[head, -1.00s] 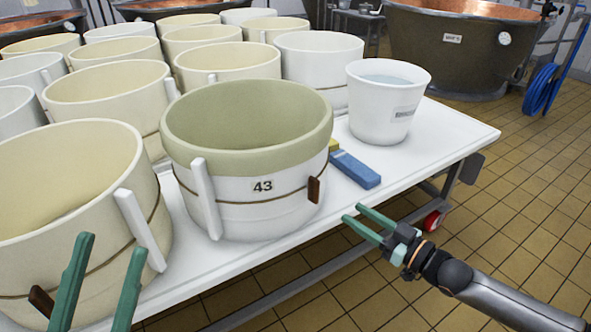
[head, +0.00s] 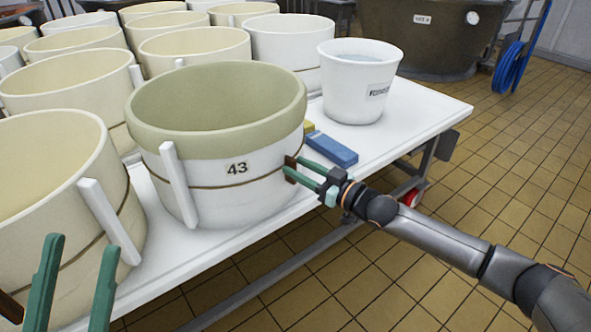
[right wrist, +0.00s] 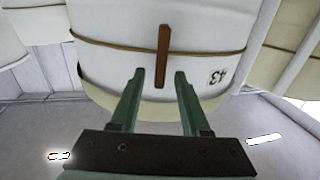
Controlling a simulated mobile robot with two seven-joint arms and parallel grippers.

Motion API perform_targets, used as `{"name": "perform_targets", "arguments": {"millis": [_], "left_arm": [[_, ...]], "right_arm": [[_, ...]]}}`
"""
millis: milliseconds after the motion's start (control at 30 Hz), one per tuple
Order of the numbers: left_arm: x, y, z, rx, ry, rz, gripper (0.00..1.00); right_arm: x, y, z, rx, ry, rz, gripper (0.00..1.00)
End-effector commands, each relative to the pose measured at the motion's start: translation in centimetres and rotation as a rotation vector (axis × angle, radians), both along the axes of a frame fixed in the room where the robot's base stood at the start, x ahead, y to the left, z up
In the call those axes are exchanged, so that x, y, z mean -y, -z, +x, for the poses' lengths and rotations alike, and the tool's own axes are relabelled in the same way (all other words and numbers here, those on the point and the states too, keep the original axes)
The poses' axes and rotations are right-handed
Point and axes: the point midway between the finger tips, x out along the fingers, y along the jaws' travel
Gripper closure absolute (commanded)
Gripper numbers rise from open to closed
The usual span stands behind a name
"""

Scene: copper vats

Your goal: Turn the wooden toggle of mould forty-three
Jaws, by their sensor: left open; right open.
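Mould forty-three (head: 215,165) is a white tub with a greenish lining, a white upright slat and a thin band, marked 43. Its brown wooden toggle (head: 289,161) sits on the band at the tub's right side. In the right wrist view the toggle (right wrist: 163,50) looks upright across the band. My right gripper (head: 292,165) is open at the toggle, partly hiding it in the head view. In the right wrist view its fingertips (right wrist: 160,73) lie either side of the toggle's lower end; contact cannot be told. My left gripper (head: 82,243) is open and empty at lower left.
Several cream moulds crowd the white table (head: 425,110) behind and left of mould forty-three. A white bucket of liquid (head: 350,100) and a blue block (head: 331,149) stand to its right. The tiled floor in front is clear.

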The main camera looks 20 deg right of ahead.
Motion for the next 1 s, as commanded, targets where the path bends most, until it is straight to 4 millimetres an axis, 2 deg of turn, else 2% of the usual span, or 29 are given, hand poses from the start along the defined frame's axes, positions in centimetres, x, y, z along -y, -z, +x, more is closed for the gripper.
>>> {"name": "perform_targets", "arguments": {"millis": [200,500,900,1000], "left_arm": [[0.13,0.5,-0.03,-0.008,0.009,-0.009,0.5],[0.14,0.5,-0.02,-0.009,0.01,-0.008,0.5],[0.05,0.61,0.02,-0.012,0.005,-0.004,0.5],[0.03,0.61,0.03,-0.011,0.004,-0.004,0.5]], "right_arm": [[-0.71,0.03,1.14,-0.001,0.0,-0.001,0.54],[-0.77,0.01,1.21,-0.001,0.0,-0.001,0.55],[-0.76,0.0,1.18,-0.001,0.0,-0.001,1.0],[-0.76,0.01,1.18,-0.001,0.0,-0.001,1.0]]}}
